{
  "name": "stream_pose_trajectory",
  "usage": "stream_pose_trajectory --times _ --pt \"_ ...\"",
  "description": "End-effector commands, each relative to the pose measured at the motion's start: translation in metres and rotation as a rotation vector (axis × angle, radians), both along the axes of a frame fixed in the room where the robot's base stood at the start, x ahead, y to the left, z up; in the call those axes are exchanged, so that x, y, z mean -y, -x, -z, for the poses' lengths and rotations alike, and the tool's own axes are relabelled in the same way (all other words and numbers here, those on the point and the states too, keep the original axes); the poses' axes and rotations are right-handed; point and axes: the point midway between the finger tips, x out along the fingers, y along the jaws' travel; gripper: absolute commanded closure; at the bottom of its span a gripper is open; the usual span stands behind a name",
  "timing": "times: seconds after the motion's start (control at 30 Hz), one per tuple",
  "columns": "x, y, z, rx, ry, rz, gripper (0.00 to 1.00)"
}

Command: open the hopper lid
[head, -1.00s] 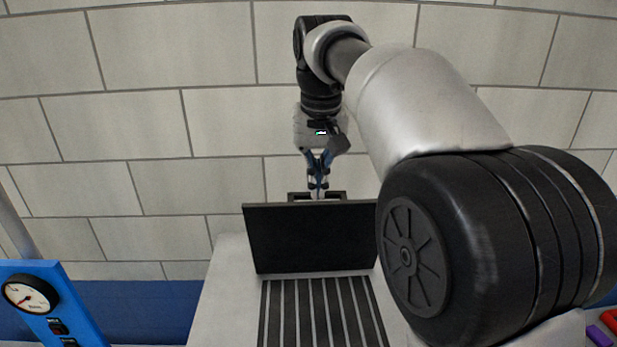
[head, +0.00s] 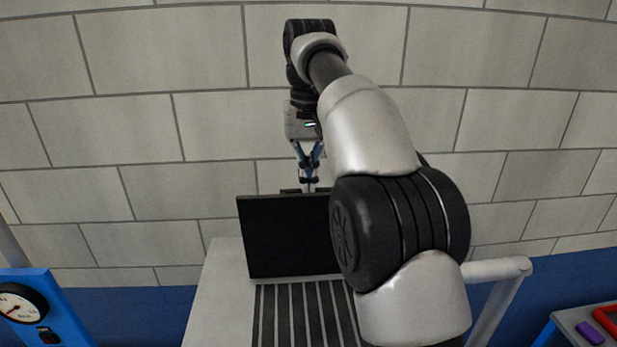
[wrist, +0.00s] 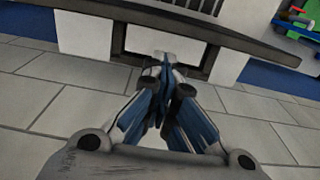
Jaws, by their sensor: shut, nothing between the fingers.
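The hopper lid (head: 285,237) is a black panel standing steeply raised at the far end of the slotted grate (head: 300,315). Its dark handle (head: 289,191) shows just above the lid's top edge. My gripper (head: 309,188) is at the handle, behind the lid's top edge, pointing down. In the wrist view the lid (wrist: 250,42) is a long dark edge, with the handle frame (wrist: 118,42) on its near side. My gripper (wrist: 165,65) is shut there, its fingertips at the handle's opening with nothing between them. Whether they touch the handle is unclear.
The pale hopper body (head: 215,305) surrounds the grate. A blue panel with a gauge (head: 20,305) stands at left. A table with a purple block (head: 590,333) and a red item (head: 606,318) is at right. A block wall is behind.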

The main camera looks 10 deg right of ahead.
Motion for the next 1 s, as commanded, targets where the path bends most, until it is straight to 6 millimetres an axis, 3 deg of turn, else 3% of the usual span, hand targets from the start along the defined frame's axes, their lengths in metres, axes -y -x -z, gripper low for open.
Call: stream_pose_trajectory --times 0.03,0.23,1.0 --pt "0.0005 0.0016 0.0191 -0.048 0.006 0.000 1.00" --pt "0.0004 0.0016 0.0192 -0.048 0.007 0.000 0.99" --pt "-0.0001 0.0008 0.0155 -0.038 0.005 -0.001 0.48"
